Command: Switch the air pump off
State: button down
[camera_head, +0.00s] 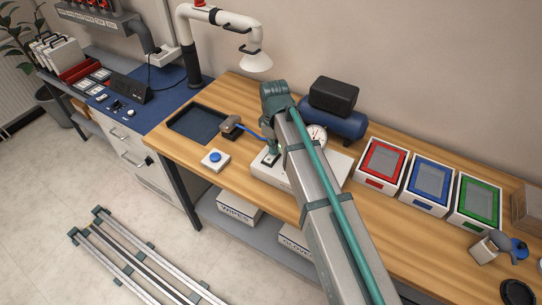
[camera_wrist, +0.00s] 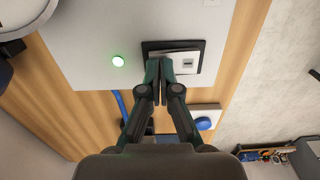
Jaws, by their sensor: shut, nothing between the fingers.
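The air pump has a white control box (camera_head: 262,170) on the wooden bench, with a round gauge (camera_head: 316,135), a blue tank (camera_head: 346,123) and a black motor housing (camera_head: 334,95) behind it. In the wrist view, its white top (camera_wrist: 100,30) carries a lit green lamp (camera_wrist: 118,61) and a black-framed switch with a pale rocker (camera_wrist: 188,64). My gripper (camera_wrist: 158,66) is shut and empty, its fingertips over the left part of the switch frame and hiding some of it. I cannot tell if they touch. In the head view, my gripper (camera_head: 273,150) is at the box, partly behind my arm.
A white box with a blue button (camera_head: 215,158) stands left of the pump and also shows in the wrist view (camera_wrist: 203,123). Red, blue and green-framed bins (camera_head: 382,165) stand right.

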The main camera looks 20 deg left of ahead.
jog(key=shift+f, duration=0.2)
jog(key=shift+r, duration=0.1)
jog(key=shift+r+p, duration=2.3)
jog(key=shift+r, duration=1.15)
